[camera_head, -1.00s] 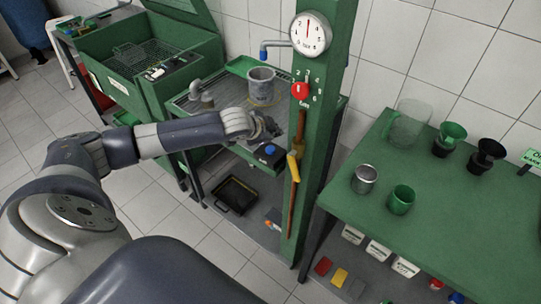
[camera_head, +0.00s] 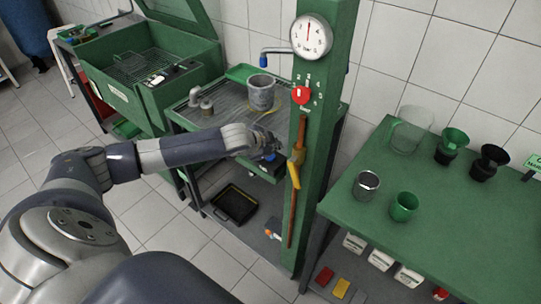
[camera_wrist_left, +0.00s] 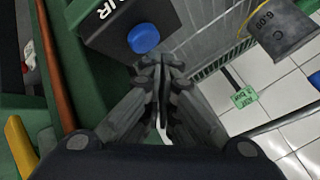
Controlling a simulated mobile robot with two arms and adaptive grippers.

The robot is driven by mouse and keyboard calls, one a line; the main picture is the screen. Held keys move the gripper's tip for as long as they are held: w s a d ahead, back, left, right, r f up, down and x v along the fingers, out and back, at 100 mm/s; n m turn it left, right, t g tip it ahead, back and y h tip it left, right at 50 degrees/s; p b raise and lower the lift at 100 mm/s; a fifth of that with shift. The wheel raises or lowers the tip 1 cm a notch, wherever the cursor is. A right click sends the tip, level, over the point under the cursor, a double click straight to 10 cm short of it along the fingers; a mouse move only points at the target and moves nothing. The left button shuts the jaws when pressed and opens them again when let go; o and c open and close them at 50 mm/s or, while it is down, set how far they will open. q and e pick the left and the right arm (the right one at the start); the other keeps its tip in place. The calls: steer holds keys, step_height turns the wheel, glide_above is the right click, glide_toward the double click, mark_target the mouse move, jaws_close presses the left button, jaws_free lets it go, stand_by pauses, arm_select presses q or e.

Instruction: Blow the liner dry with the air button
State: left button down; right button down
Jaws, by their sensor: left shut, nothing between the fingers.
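The liner (camera_head: 261,93), a grey open cylinder, stands upright on the grey slatted bench top. It also shows at the upper right of the left wrist view (camera_wrist_left: 278,38), with a dark marking. The blue air button (camera_wrist_left: 143,38) sits on a black box lettered "AIR" (camera_wrist_left: 110,22) at the bench's front edge. In the head view the button (camera_head: 269,157) is partly hidden by my gripper. My left gripper (camera_head: 273,152) is shut and empty, with its fingertips (camera_wrist_left: 162,62) close beside the button; I cannot tell whether they touch it. My right gripper is out of view.
A green post (camera_head: 318,130) with a gauge (camera_head: 312,36), a red knob (camera_head: 301,96) and a yellow-handled lever (camera_head: 294,172) stands just right of my gripper. A green table (camera_head: 450,215) with cups is at the right. A green washer cabinet (camera_head: 150,85) stands at the left.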

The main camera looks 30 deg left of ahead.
mark_target(273, 157)
arm_select(q)
steer(key=shift+f, duration=0.2)
stand_by(0.6)
steer(key=shift+f, duration=0.2)
steer(key=shift+f, duration=0.65)
stand_by(0.9)
steer(key=shift+r+p, duration=1)
steer(key=shift+r, duration=0.1)
step_height(273, 157, up, 5)
steer(key=p, duration=0.5)
